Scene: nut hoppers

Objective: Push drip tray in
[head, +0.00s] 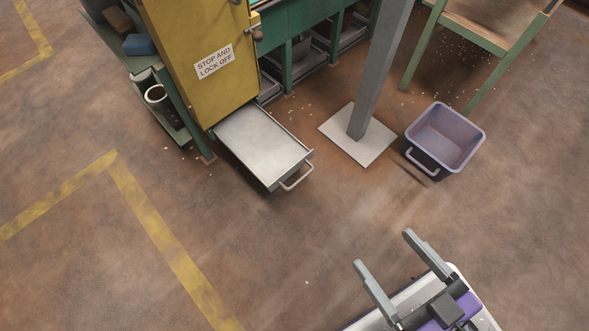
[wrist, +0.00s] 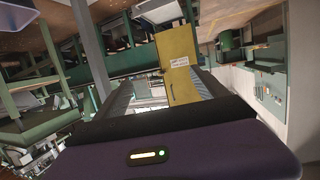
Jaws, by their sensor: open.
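The drip tray (head: 262,143) is a grey metal drawer sticking out from under the yellow cabinet (head: 195,50), close to the floor. Its bar handle (head: 297,178) is on its front end, toward the lower right. My gripper (head: 383,249) is open and empty, with its two grey fingers apart. It is at the lower right of the head view, well short of the tray and not touching it. In the wrist view the yellow cabinet (wrist: 180,65) shows ahead beyond my wrist housing. I cannot make out the tray there.
A grey post (head: 376,75) on a pale square base plate (head: 357,136) stands right of the tray. A purple bin (head: 445,138) sits right of the post. A green rack with cups (head: 158,95) stands left of the cabinet. Floor before the tray is clear.

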